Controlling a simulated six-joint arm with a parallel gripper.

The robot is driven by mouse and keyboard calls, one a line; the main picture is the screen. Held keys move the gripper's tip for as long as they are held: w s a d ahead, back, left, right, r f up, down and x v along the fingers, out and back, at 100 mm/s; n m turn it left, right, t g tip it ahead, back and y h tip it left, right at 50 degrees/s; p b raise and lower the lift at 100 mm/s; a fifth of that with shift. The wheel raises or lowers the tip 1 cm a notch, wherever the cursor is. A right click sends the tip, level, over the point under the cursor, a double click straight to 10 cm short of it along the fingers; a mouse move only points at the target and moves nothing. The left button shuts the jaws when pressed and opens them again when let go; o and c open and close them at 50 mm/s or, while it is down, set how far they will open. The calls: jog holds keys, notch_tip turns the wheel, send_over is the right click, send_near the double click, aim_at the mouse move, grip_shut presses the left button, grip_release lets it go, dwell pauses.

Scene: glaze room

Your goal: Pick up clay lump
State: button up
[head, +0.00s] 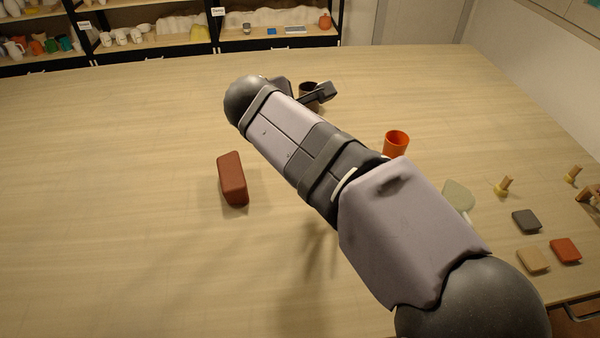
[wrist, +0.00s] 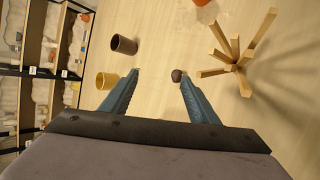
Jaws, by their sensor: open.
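A small, round, dark brown lump (wrist: 177,75), which looks like the clay lump, shows in the wrist view on the pale table. It appears right beside the tip of the right finger, on the inner side; I cannot tell whether they touch. My gripper (wrist: 159,73) is open, its two blue-grey fingers wide apart, with bare table between the lump and the left finger. I cannot make out the lump there.
In the wrist view a brown cup (wrist: 124,45) and a yellow cup (wrist: 106,80) stand left, a wooden peg stand (wrist: 240,66) right. In the head view a red-brown block (head: 231,180) and an orange cup (head: 396,144) flank my arm. The table's left side is clear.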

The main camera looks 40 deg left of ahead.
jog(key=a+f+n+t, duration=0.1)
jog(key=f+n, duration=0.2)
jog(key=f, duration=0.2)
jog(key=a+f+n+t, duration=0.1)
jog(key=f+n, duration=0.3)
jog(key=f, duration=0.2)
jog(key=s+a+f+n+t, duration=0.1)
jog(key=f+n, duration=0.2)
jog(key=f, duration=0.3)
jog(key=shift+a+n+t+y, duration=0.3)
jog(key=shift+t, duration=0.1)
jog(key=shift+w+d+r+n+p, duration=0.15)
jog(key=shift+w+n+p, duration=0.15)
jog(key=shift+n, duration=0.2)
jog(key=shift+w+d+f+n+t, duration=0.1)
jog(key=shift+w+f+n+t, duration=0.2)
jog(key=shift+n, duration=0.1)
jog(key=shift+p+x, duration=1.85)
jog(key=shift+x, duration=1.75)
jog(key=shift+s+f, duration=0.1)
jog(key=shift+c, duration=0.6)
jog(key=c, duration=1)
